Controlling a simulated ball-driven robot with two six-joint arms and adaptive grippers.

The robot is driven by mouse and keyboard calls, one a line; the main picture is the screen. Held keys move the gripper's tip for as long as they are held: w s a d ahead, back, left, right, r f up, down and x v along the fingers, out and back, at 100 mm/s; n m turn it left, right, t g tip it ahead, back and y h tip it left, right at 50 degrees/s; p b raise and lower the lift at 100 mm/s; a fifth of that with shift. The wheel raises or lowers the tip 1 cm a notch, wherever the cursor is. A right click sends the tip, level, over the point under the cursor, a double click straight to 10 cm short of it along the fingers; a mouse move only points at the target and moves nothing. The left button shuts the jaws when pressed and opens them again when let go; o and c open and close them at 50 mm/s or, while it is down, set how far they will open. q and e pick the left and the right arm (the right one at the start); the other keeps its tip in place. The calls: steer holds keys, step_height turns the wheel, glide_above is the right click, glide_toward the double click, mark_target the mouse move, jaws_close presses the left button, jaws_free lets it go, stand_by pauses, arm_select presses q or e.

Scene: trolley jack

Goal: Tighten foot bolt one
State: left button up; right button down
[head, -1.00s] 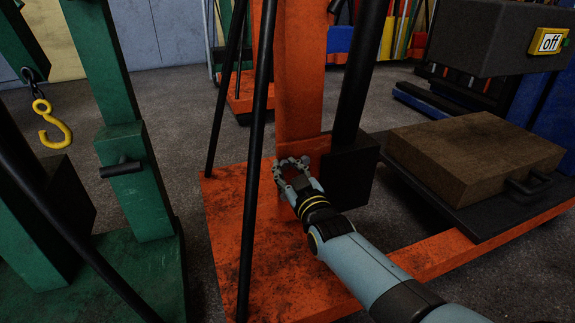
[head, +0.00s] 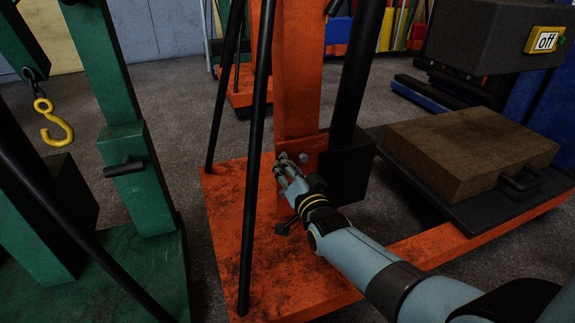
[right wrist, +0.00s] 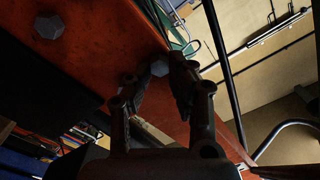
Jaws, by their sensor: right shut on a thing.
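The orange post (head: 297,85) stands on an orange base plate (head: 232,235) in the head view. A grey hex bolt head (head: 303,158) shows at the foot of the post, just right of my right gripper (head: 284,170). In the right wrist view that gripper (right wrist: 160,76) is shut on another grey hex bolt (right wrist: 159,67), whose head shows between the fingertips. A free hex bolt (right wrist: 48,27) sits on the orange face at the upper left there. I cannot tell which bolt is number one. My left gripper is not in view.
A black rod (head: 256,130) rises from the base plate left of my right gripper. A black block (head: 345,172) stands close on its right. A brown slab (head: 468,150) lies further right. A green frame (head: 135,190) with a yellow hook (head: 56,122) is at left.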

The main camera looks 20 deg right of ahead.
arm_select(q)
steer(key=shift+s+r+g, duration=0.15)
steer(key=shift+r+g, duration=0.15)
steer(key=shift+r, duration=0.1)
arm_select(e)
steer(key=shift+d+f+m, duration=0.1)
steer(key=shift+f+m, duration=0.05)
steer(key=shift+m, duration=2.15)
steer(key=c, duration=1.2)
jaws_free()
steer(key=s, duration=1.2)
steer(key=shift+d, duration=0.2)
